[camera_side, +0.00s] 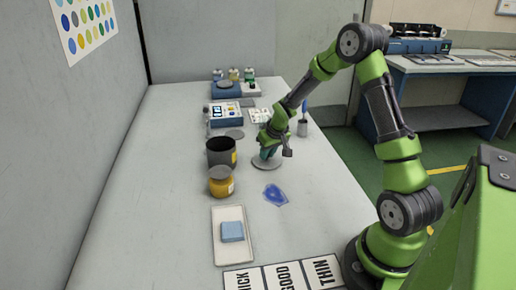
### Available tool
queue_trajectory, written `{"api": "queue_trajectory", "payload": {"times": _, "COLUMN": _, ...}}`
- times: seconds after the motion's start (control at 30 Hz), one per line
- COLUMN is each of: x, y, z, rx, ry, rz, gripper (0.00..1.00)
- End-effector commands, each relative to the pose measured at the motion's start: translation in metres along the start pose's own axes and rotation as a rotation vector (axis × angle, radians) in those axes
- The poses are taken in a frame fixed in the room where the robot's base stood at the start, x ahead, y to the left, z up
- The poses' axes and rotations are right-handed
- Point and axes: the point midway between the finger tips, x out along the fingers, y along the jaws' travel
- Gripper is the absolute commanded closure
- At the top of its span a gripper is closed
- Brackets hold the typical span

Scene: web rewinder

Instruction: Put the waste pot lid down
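The waste pot (220,153), dark grey with a yellow label, stands upright and open on the bench, left of my gripper. A flat grey round lid (262,165) is right of the pot, under my gripper (267,154). The lid looks level and at or very close to the bench top; I cannot tell whether it touches. My gripper points down over the lid's middle. Its fingertips are small and partly hidden, so I cannot tell whether they grip the lid.
A yellow jar (221,186) with a grey top stands in front of the pot. A blue film patch (275,194) lies in front of the lid. A white tray (219,255) bears a blue block (232,231). Label cards (285,277) lie at the front.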

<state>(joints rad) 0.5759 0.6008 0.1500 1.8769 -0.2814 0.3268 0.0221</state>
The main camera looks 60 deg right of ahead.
Motion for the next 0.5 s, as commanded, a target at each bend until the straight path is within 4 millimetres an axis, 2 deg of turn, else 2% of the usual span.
{"api": "queue_trajectory", "payload": {"times": 0.03, "x": -0.0003, "y": 0.0000, "z": -0.0002, "rx": 0.000, "ry": 0.000, "rz": 0.000, "gripper": 0.71}}
{"api": "queue_trajectory", "payload": {"times": 0.13, "x": -0.0004, "y": 0.0000, "z": -0.0002, "rx": 0.000, "ry": 0.000, "rz": 0.000, "gripper": 0.56}}
{"api": "queue_trajectory", "payload": {"times": 0.5, "x": -0.0067, "y": 0.0001, "z": -0.0023, "rx": 0.000, "ry": 0.003, "rz": 0.000, "gripper": 0.56}}
